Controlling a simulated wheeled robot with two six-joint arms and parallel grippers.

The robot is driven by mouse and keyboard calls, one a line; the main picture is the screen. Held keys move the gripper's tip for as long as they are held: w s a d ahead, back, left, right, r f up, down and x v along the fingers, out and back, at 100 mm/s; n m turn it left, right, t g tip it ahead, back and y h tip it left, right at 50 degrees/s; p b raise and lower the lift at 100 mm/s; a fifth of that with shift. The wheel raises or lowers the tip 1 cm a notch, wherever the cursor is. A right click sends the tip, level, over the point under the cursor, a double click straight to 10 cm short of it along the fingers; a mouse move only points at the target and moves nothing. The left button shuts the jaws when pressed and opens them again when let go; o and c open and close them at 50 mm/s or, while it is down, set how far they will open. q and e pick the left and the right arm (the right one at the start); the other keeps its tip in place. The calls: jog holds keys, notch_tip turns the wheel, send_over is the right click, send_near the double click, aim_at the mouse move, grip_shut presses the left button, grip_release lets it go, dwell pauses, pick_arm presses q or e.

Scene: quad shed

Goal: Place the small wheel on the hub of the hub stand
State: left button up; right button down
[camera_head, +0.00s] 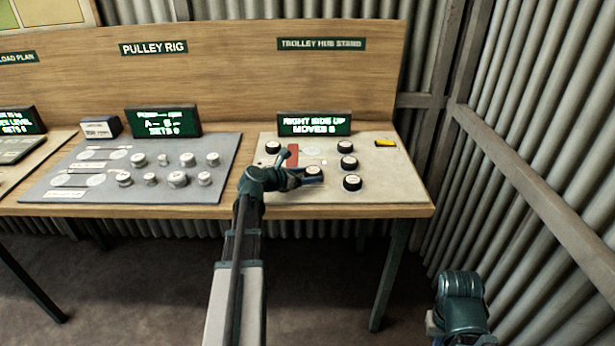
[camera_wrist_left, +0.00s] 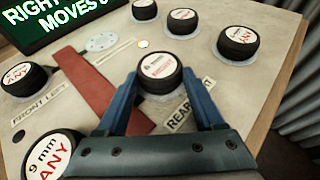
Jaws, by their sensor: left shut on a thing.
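My left gripper (camera_head: 313,172) is shut on a small black wheel with a white, red-lettered face (camera_wrist_left: 160,68). In the left wrist view the wheel sits between the two blue fingers (camera_wrist_left: 160,85), face up, beside a "REAR" label (camera_wrist_left: 187,112) partly hidden by a finger. The hub stand is a pale board (camera_head: 385,172) on the bench under the "TROLLEY HUB STAND" sign. A red bar (camera_wrist_left: 95,88) and a pale round plate (camera_wrist_left: 102,42) lie on it. I cannot tell whether the held wheel touches the board, and no hub shows beneath it.
Several other black wheels are on the board, including one at front right (camera_head: 352,183) and one marked "9 mm ANY" (camera_wrist_left: 52,155). A yellow item (camera_head: 385,142) lies at the right. A display (camera_head: 314,124) stands behind. The pulley rig board (camera_head: 225,150) is to the left.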

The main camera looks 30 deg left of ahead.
pick_arm(q)
jog(key=o, duration=1.4)
jog(key=shift+s+r+p, duration=0.15)
jog(key=shift+r+p, duration=0.1)
jog(key=shift+p, duration=0.15)
jog(key=p+v, duration=0.4)
jog(key=v, duration=0.6)
jog(key=shift+s, duration=0.25)
jog(key=shift+s+a+r, duration=0.15)
jog(key=shift+s+a, duration=0.1)
jog(key=shift+s, duration=0.35)
